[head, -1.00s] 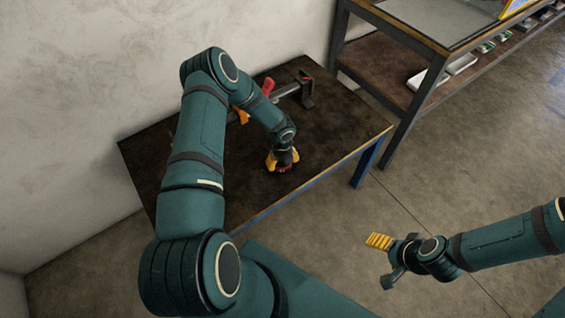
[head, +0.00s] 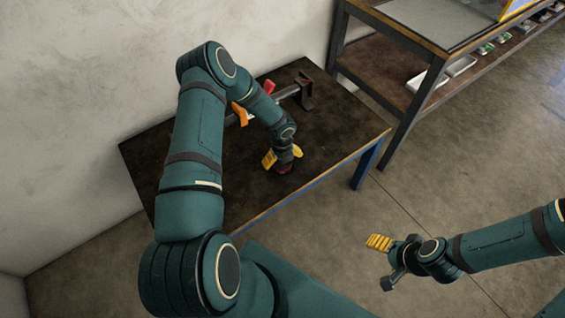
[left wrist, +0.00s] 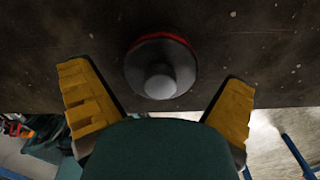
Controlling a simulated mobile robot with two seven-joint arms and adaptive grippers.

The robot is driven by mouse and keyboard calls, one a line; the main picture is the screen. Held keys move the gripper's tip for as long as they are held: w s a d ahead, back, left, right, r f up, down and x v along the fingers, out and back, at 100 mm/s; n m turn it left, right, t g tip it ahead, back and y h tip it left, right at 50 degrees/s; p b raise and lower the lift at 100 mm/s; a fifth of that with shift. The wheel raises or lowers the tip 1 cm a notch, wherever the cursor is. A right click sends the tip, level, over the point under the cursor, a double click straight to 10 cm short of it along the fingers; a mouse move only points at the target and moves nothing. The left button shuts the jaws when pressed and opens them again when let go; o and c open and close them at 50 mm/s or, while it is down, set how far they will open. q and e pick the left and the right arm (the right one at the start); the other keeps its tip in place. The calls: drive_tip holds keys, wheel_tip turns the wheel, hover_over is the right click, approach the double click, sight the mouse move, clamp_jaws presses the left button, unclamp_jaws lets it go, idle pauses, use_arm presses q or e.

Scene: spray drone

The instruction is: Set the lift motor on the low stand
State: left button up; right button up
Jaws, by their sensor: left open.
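The lift motor (head: 284,169) stands on the dark top of the low stand (head: 330,130), near its front edge. In the left wrist view the motor (left wrist: 160,70) is a round grey body with a red rim and a pale central shaft. My left gripper (head: 283,157) is just above the motor, its yellow fingers spread. In the left wrist view the fingers (left wrist: 157,88) are on either side of the motor, with gaps between. My right gripper (head: 383,262) is open and empty over the floor, away from the stand.
A dark clamp-like tool (head: 303,92) with red and orange parts lies at the back of the stand, partly behind my left arm. A taller shelf bench (head: 425,55) with white trays stands at the right. A wall is behind the stand.

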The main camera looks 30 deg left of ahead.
use_arm(q)
wheel_tip(320, 180, up, 9)
drive_tip(key=shift+r+p, duration=0.1)
drive_tip(key=shift+p, duration=0.75)
drive_tip(key=shift+d+r, duration=0.1)
drive_tip(key=shift+r, duration=0.05)
drive_tip(key=s+d+r+n+h, duration=0.1)
drive_tip(key=s+d+n+h, duration=0.1)
drive_tip(key=s+d+n, duration=0.5)
drive_tip(key=s+d+r+n+h, duration=0.15)
drive_tip(key=d+n, duration=0.35)
drive_tip(key=d, duration=0.5)
drive_tip(key=s+d+r+n+t, duration=0.1)
drive_tip(key=s+d+r+n, duration=0.1)
drive_tip(key=s+d+n, duration=0.3)
drive_tip(key=s+n, duration=0.4)
drive_tip(key=n, duration=0.5)
drive_tip(key=shift+n+t, duration=0.3)
